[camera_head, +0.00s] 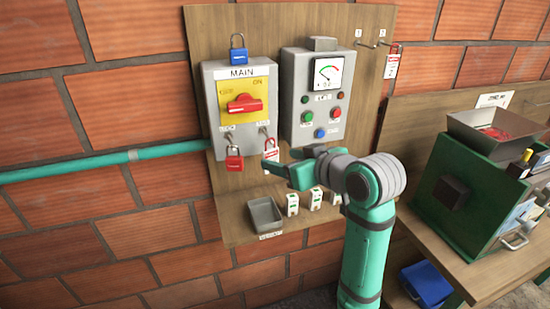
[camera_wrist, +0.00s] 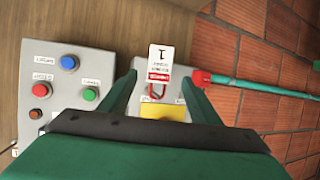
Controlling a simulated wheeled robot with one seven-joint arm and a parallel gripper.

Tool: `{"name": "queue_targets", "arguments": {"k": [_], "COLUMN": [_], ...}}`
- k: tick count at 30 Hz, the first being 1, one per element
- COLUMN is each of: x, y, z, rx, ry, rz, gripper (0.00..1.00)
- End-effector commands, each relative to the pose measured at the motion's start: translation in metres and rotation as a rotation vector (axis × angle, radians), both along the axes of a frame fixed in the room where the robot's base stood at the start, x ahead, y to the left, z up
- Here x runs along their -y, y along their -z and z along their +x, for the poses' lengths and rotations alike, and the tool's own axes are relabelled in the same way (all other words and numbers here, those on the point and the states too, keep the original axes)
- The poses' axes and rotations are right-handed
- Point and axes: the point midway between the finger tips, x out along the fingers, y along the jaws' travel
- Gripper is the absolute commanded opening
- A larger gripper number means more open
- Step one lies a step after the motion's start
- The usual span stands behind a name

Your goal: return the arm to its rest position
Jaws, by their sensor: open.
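My arm reaches up from the lower right in the head view. My gripper (camera_head: 271,165) is in front of the board, just below the gap between the MAIN box (camera_head: 212,90) and the button panel (camera_head: 295,110). In the wrist view its two green fingers (camera_wrist: 158,80) stand apart with nothing held between them. A white-and-red tag (camera_wrist: 159,60) with a red shackle shows beyond the fingers; it hangs at the MAIN box's lower right (camera_head: 271,150). I cannot tell how near the fingertips are to it.
A red padlock (camera_head: 233,160) hangs at the MAIN box's lower left. A blue padlock (camera_head: 238,52) is above it. A grey tray (camera_head: 264,215) and several small white-and-green items sit below. A green machine (camera_head: 450,195) stands on the bench at right; a tagged padlock (camera_head: 392,62) hangs from a hook.

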Motion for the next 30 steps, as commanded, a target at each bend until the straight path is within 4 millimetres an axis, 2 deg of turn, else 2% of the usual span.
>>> {"name": "queue_targets", "arguments": {"k": [3,9,14,17,22,30], "x": [0.011,0.02,0.019,0.015,0.005,-0.004], "y": [-0.008,-0.016,-0.006,0.014,0.061,0.141], "z": [-0.015,-0.031,-0.03,-0.024,-0.014,-0.015], "rx": [0.003,0.001,-0.002,-0.003,0.0,0.001], "ry": [0.002,0.001,0.008,0.029,0.089,0.211], "rz": [-0.001,0.0,0.029,0.082,0.198,0.343], "gripper": [0.57,0.57,0.57,0.57,0.57,0.57]}}
